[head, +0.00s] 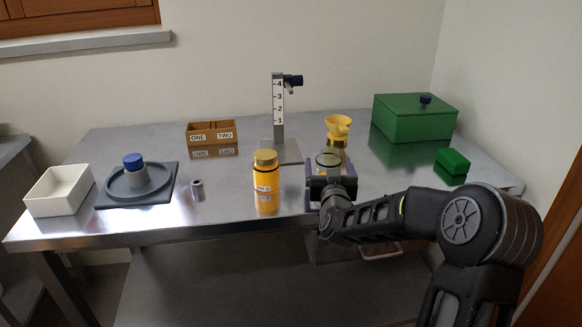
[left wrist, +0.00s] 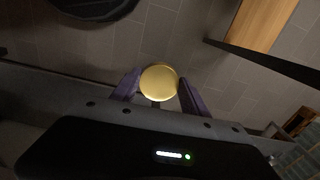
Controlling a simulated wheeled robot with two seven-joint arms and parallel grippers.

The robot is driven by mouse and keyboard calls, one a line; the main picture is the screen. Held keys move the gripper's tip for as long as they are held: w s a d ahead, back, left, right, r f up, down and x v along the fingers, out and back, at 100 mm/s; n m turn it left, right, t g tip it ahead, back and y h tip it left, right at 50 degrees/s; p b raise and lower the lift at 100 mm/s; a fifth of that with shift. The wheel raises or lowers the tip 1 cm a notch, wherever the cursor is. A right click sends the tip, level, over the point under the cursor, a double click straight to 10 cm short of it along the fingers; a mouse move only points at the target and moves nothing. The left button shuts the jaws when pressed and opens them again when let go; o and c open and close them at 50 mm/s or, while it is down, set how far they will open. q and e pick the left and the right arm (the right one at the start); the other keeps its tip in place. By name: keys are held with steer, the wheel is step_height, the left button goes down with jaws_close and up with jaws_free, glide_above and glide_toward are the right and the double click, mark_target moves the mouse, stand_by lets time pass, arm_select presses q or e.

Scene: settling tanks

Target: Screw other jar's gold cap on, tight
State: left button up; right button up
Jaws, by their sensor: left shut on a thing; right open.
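A yellow jar (head: 266,187) with a gold cap (head: 265,157) on it stands upright at the table's front middle. Another jar (head: 328,159), with a pale round top and no gold cap visible on it, stands to its right, largely hidden by my right gripper (head: 328,182). The right gripper is open, with its fingers at either side of this jar; I cannot tell whether they touch it. My left gripper (left wrist: 159,90) is out of the head view. In the left wrist view it is shut on a round gold cap (left wrist: 159,82), above the floor.
A yellow funnel (head: 338,125) stands behind the right gripper. A scale post (head: 278,110), wooden box (head: 211,133), green box (head: 413,119) and small green block (head: 453,161) are farther back. A white tray (head: 59,190), round grey base (head: 138,181) and small metal cylinder (head: 198,189) are left.

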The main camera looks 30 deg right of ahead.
steer(key=shift+c, duration=0.5)
steer(key=c, duration=1.5)
